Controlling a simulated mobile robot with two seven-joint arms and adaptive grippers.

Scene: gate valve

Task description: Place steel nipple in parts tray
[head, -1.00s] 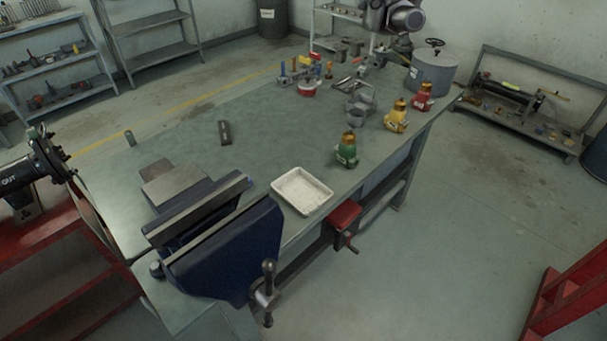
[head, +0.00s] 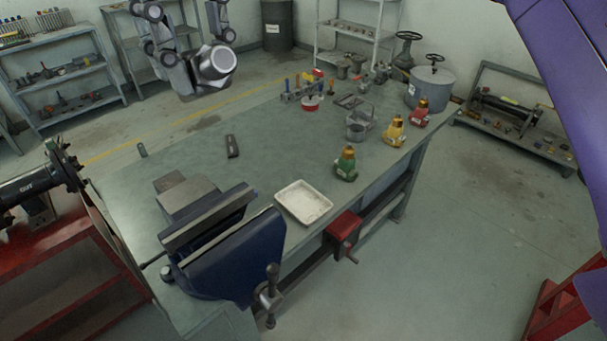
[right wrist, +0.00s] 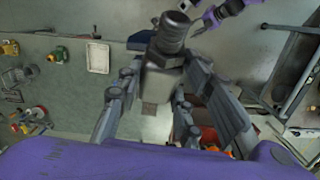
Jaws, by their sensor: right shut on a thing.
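My right gripper (head: 188,66) hangs high at the upper left of the head view, apart from the bench top. It is shut on the steel nipple (head: 217,62), a thick grey cylinder. In the right wrist view the nipple (right wrist: 171,34) shows a dark threaded end between the fingers of my right gripper (right wrist: 163,72). The parts tray (head: 304,203) is a shallow white rectangle, empty, on the bench near its front edge. The tray (right wrist: 98,57) also shows left of the gripper in the wrist view.
A big blue vise (head: 225,250) stands left of the tray. Green (head: 346,164), yellow (head: 395,131) and red (head: 420,113) fittings stand to its right. A dark bar (head: 232,146) lies on the bench.

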